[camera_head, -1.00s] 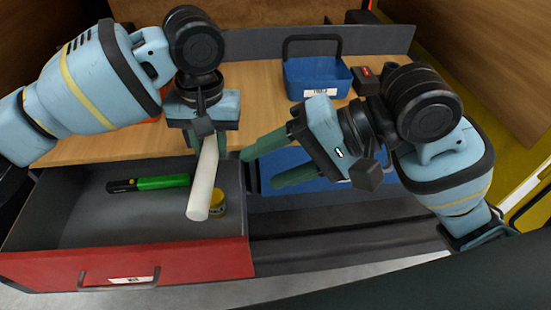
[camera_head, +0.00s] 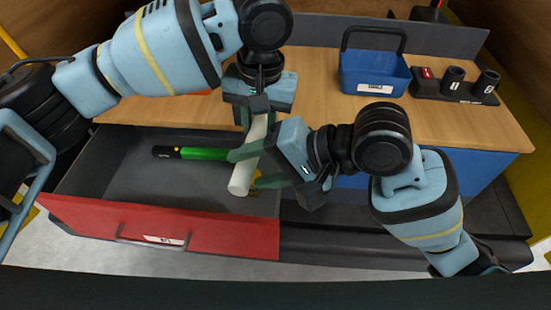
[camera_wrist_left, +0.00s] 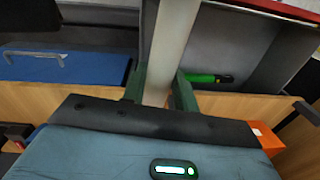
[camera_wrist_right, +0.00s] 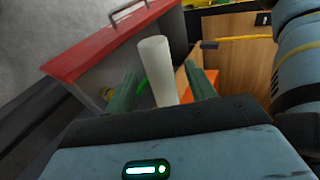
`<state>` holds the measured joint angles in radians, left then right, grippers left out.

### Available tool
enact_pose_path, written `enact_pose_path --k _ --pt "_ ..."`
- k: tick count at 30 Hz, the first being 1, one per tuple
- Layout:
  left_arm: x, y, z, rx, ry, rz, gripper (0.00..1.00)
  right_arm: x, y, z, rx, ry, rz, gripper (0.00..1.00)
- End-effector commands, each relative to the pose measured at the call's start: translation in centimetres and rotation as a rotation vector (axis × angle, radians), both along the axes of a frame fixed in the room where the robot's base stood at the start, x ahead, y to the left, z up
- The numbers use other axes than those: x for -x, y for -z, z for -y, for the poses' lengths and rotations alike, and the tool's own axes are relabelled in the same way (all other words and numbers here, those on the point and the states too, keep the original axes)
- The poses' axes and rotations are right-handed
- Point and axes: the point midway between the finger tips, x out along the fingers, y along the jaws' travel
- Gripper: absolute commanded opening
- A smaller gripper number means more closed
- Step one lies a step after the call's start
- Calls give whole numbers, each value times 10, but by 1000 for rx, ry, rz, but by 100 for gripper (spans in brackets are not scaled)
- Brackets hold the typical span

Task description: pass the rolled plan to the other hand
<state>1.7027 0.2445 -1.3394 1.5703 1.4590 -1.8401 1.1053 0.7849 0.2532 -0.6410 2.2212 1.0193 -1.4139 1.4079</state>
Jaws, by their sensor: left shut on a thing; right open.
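The rolled plan (camera_head: 247,170) is a white tube that slants down over the open drawer. My left gripper (camera_head: 257,117) is shut on its upper end. In the left wrist view the rolled plan (camera_wrist_left: 172,50) runs out between the fingers of my left gripper (camera_wrist_left: 158,92). My right gripper (camera_head: 257,166) is open, with its green fingers on either side of the tube's lower part. In the right wrist view the rolled plan (camera_wrist_right: 157,68) stands between the spread fingers of my right gripper (camera_wrist_right: 162,88), with gaps showing beside it.
The red-fronted drawer (camera_head: 85,222) is open below, holding a green and black flashlight (camera_head: 195,153). A blue caddy (camera_head: 375,75) and a dark block with round holders (camera_head: 455,88) stand on the wooden worktop (camera_head: 440,125).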

Motion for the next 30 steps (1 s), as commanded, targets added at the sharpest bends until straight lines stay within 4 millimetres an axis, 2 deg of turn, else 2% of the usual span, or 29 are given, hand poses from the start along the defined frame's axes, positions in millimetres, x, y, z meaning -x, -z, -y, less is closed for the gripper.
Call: enact_pose_path --k 12,23,24,29,30 --pt "0 0 0 0 0 1 6 -1 3 -5 0 1 1 54" --pt "0 0 0 0 0 1 6 -1 3 -5 0 1 1 7" --pt "0 0 0 0 0 1 33 -1 3 -5 0 0 1 6" --pt "0 0 0 0 0 0 54 -1 3 -5 0 0 1 6" --pt "0 0 0 0 0 0 54 -1 3 -5 0 0 1 6"
